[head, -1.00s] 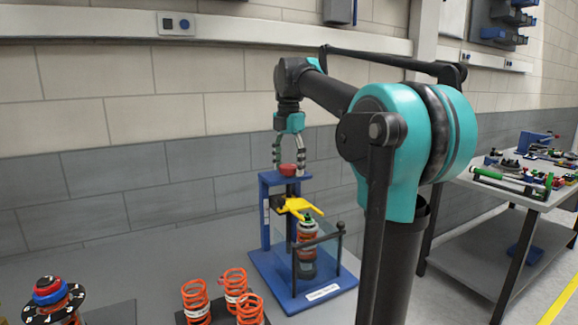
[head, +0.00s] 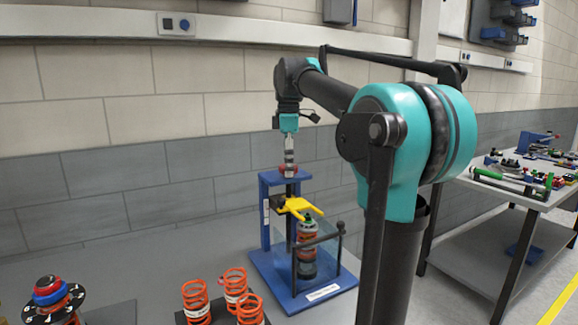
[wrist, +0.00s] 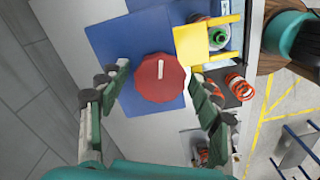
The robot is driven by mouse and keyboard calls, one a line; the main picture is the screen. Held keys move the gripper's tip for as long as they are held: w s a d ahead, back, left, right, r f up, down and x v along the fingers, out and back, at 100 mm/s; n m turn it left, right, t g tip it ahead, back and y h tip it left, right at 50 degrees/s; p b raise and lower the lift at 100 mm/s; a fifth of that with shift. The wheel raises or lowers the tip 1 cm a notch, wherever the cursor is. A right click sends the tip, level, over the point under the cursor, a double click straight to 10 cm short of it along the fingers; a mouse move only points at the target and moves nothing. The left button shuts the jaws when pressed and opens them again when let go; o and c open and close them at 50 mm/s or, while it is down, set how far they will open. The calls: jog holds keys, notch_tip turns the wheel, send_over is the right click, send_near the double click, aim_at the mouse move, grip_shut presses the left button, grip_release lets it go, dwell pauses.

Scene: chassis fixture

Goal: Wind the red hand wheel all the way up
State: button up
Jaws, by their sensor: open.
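The red hand wheel (wrist: 160,78) sits on top of the blue press stand (head: 266,215). In the wrist view it is a faceted red knob with a white line on it, centred between the fingers. My gripper (wrist: 158,88) is open, with one finger on either side of the wheel; I cannot tell whether either touches it. In the head view my gripper (head: 289,168) points straight down right at the wheel, seen edge-on. The yellow fork (head: 300,208) juts out below the wheel, above a spring strut (head: 306,245) standing on the blue base.
Several orange springs (head: 234,284) stand on a dark mat at the front. A black dial with a red and blue knob (head: 50,293) is at the front left. A second table (head: 510,190) with parts is at the right.

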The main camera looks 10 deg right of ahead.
jog(key=m, duration=0.6)
jog(key=shift+m, duration=0.3)
jog(key=c, duration=1.1)
jog(key=n, duration=1)
jog(key=shift+n, duration=0.3)
jog(key=n, duration=0.5)
jog(key=shift+n, duration=0.8)
